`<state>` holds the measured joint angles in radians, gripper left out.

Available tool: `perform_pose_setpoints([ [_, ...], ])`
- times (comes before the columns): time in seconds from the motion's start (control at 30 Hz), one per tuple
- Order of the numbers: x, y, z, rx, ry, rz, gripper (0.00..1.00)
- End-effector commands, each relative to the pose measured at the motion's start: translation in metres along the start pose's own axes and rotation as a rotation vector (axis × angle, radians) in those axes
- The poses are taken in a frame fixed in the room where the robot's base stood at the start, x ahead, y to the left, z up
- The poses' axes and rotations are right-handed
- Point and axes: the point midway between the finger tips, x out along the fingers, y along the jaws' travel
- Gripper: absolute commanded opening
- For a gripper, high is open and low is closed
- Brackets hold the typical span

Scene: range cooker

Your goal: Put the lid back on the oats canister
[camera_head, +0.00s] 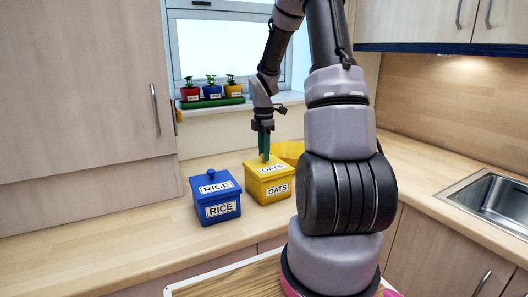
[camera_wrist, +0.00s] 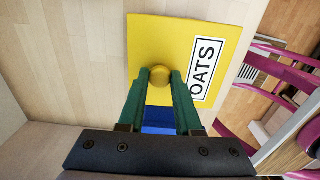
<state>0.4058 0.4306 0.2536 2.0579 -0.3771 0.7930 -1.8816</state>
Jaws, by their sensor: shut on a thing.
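The yellow oats canister (camera_head: 281,199) stands on the wooden counter, with an OATS label on its front. Its square yellow lid (camera_head: 254,168), also labelled OATS, is over the canister's top, level and lined up with it. I cannot tell whether the lid is fully seated. My gripper (camera_head: 264,157) points down from above, shut on the lid's round knob. In the wrist view the green fingers (camera_wrist: 160,78) pinch the knob, and the lid (camera_wrist: 148,38) fills the area beyond them. The canister's body is hidden there.
A blue rice canister (camera_head: 217,210) with its lid on stands close on the left. A yellow object (camera_head: 292,149) behind is partly hidden by my arm. Potted plants (camera_head: 211,91) line the windowsill. A sink (camera_head: 493,204) is at right. The counter at the front left is clear.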

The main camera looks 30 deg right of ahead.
Motion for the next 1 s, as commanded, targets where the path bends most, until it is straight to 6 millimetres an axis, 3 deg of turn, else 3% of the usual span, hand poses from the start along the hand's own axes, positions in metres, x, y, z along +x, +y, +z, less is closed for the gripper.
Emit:
perform_pose_setpoints([
  [0.43,0.0012,0.0,0.0,0.0,0.0,0.0,0.0],
  [0.47,0.0012,0.0,0.0,0.0,0.0,0.0,0.41],
  [0.53,0.0012,0.0001,0.0,0.0,0.0,0.0,0.67],
  [0.77,0.0012,0.0001,0.0,0.0,0.0,0.0,0.68],
  [0.87,0.0012,0.0,-0.0001,0.0,0.0,0.0,0.98],
  [1.0,0.0012,0.0001,0.0,0.0,0.0,0.0,0.98],
])
